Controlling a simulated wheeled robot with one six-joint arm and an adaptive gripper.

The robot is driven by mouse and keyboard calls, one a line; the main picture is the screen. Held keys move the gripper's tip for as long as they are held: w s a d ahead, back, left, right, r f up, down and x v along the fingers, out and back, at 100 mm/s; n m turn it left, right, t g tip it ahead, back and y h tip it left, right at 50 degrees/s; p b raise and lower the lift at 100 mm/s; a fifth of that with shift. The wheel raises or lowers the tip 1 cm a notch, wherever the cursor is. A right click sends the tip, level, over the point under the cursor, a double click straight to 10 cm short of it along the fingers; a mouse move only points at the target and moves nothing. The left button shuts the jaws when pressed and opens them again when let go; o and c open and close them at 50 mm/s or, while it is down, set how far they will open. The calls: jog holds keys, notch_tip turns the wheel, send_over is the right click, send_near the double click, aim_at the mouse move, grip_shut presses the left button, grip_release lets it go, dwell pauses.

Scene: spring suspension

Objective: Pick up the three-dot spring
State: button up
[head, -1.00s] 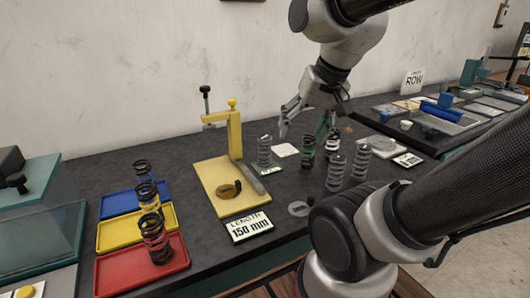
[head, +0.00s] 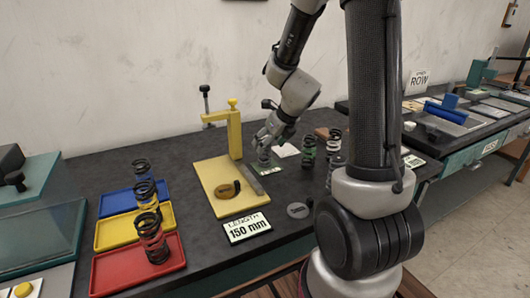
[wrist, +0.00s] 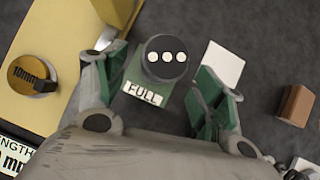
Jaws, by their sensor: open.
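The three-dot spring (wrist: 166,57) shows from above in the wrist view as a dark round cap with three white dots. It stands upright on a green card marked FULL (wrist: 143,93). In the head view the grey spring (head: 264,158) stands just right of the yellow gauge post, its top partly hidden by my gripper (head: 264,144). In the wrist view my gripper (wrist: 163,80) is open, its green-padded fingers to the left and right of the spring. I cannot tell whether either finger touches it.
The yellow gauge stand (head: 236,135) is close on the left. Other springs stand to the right, including a green one (head: 308,152). Red (head: 110,275), yellow (head: 118,236) and blue (head: 117,205) trays hold springs.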

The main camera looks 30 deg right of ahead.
jog(key=x, duration=0.4)
jog(key=shift+w+f, duration=0.25)
jog(key=shift+c, duration=0.4)
jog(key=c, duration=1.2)
jog(key=shift+r, duration=0.1)
